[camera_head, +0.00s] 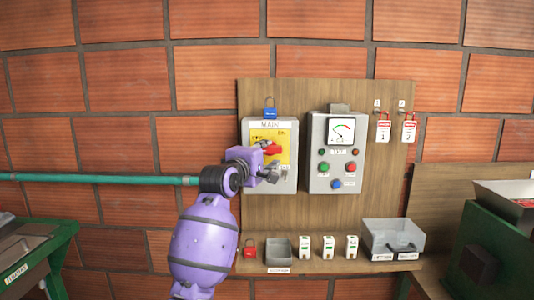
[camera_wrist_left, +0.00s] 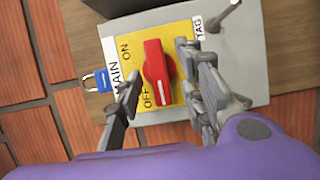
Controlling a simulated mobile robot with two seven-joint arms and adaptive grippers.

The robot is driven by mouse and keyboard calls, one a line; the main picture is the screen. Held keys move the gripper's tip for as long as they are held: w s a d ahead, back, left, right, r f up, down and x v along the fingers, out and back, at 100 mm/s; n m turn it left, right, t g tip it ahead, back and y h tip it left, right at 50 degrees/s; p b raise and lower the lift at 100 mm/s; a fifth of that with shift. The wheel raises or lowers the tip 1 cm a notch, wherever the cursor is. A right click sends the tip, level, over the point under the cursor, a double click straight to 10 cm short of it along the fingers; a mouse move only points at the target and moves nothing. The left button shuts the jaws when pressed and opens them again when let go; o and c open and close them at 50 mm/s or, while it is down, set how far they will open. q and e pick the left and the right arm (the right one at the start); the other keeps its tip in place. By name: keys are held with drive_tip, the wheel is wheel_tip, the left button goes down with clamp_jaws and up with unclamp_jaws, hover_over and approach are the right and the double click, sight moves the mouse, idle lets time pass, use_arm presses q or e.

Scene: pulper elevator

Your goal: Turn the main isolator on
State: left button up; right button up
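The main isolator (camera_head: 284,182) is a grey box labelled MAIN with a yellow plate. Its red rotary handle (camera_wrist_left: 155,68) shows in the left wrist view, with a white mark at the end near the OFF label; ON is printed at the upper left. A blue padlock (camera_head: 270,113) hangs at the top of the box. My left gripper (camera_head: 272,173) is in front of the box's lower part and partly covers it. In the left wrist view its open fingers (camera_wrist_left: 165,98) stand either side of the handle's lower end; contact cannot be told. My right gripper is not in view.
A grey meter box (camera_head: 320,183) with several buttons stands right of the isolator. Two red-and-white tags (camera_head: 396,131) hang further right.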

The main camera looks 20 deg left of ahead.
use_arm(q)
drive_tip(key=shift+w+d+r, duration=0.1)
drive_tip(key=shift+w, duration=0.5)
clamp_jaws()
